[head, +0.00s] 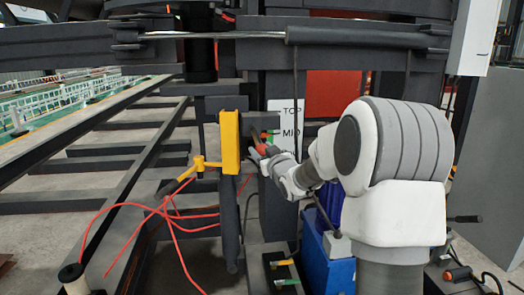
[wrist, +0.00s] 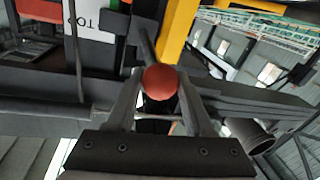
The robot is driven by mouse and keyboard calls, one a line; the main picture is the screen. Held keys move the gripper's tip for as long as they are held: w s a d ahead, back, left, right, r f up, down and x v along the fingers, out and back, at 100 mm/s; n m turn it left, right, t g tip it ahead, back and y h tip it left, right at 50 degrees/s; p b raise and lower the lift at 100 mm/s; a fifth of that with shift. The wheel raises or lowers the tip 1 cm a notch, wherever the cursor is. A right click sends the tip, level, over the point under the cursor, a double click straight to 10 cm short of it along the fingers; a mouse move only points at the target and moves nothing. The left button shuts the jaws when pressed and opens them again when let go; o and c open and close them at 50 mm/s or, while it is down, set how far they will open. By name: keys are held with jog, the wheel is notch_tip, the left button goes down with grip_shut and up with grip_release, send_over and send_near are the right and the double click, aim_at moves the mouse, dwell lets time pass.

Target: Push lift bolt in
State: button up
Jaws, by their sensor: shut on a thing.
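A red ball knob (wrist: 160,82) sits between the two fingers of my gripper (wrist: 160,100) in the wrist view. A dark rod (wrist: 147,45) runs from the knob toward the machine frame. I take this knob and rod to be the lift bolt; no label confirms it. In the head view my gripper (head: 268,157) is beside a yellow upright plate (head: 230,142), and the red knob (head: 261,149) shows at its tip. My gripper is shut on the knob. The rod's far end is hard to make out.
A white sign (head: 287,105) reading TOP and MID is behind the gripper. A yellow handle (head: 199,164) juts left of the plate, with loose red cords (head: 165,212) below it. Dark beams (head: 60,43) cross above. A blue box (head: 330,266) stands below my arm.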

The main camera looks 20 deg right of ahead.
aim_at(260, 141)
grip_shut()
jog(key=w, duration=0.2)
jog(key=w+d, duration=0.1)
jog(key=w, duration=0.1)
jog(key=shift+w+p, duration=0.3)
jog(key=shift+r, duration=0.2)
jog(key=o, duration=1.1)
grip_release()
jog(key=shift+w+f, duration=0.1)
jog(key=shift+w, duration=0.05)
